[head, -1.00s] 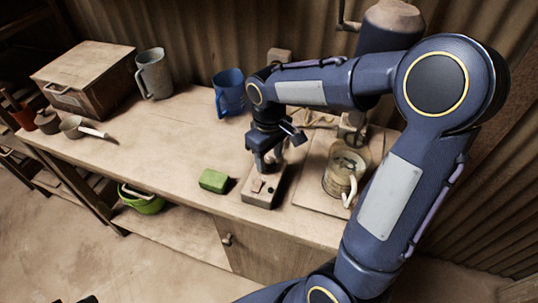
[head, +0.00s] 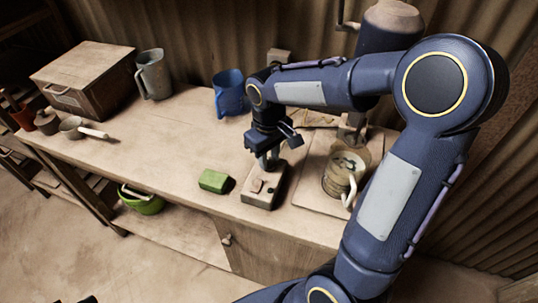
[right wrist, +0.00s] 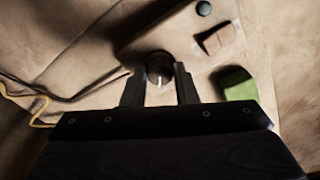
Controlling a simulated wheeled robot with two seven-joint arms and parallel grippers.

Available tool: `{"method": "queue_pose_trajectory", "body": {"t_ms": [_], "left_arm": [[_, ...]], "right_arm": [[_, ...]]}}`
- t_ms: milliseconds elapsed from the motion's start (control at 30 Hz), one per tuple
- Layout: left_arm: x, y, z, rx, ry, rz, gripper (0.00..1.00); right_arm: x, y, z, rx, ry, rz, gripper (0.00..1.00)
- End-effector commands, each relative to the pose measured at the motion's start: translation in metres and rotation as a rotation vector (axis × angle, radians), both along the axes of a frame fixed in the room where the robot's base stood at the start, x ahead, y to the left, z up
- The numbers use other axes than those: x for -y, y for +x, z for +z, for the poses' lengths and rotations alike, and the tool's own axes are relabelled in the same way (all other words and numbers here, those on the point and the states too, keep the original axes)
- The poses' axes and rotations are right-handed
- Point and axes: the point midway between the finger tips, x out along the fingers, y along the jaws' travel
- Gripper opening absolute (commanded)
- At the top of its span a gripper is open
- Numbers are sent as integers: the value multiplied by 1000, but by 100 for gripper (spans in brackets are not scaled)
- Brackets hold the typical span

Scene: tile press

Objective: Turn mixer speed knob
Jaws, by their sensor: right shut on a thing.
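The mixer's control box (head: 257,200) is a small pale block near the front edge of the worktop, and it also shows in the right wrist view (right wrist: 185,28). Its speed knob (right wrist: 158,72) is dark and round with a pale pointer line. My right gripper (right wrist: 160,84) is shut on the knob, one finger on each side. In the head view the right gripper (head: 268,162) points down at the back end of the box and hides the knob. A pinkish rocker switch (right wrist: 217,39) and a dark button (right wrist: 203,8) sit further along the box. My left gripper is not in view.
A green block (head: 214,181) lies just left of the box. A glass jar with a pale handle (head: 342,176) stands on a board (head: 312,193) to the right. A blue jug (head: 229,92) stands behind. A yellow cord (right wrist: 40,108) runs beside the box.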

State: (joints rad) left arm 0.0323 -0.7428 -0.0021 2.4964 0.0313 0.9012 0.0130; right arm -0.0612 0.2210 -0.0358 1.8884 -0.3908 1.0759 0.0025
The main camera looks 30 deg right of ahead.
Motion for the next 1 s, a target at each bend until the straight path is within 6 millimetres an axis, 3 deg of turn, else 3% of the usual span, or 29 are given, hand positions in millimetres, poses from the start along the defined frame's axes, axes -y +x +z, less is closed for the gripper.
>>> {"method": "queue_pose_trajectory", "body": {"t_ms": [1000], "left_arm": [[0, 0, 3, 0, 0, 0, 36]], "right_arm": [[0, 1, 1, 3, 1, -836, 4]]}}
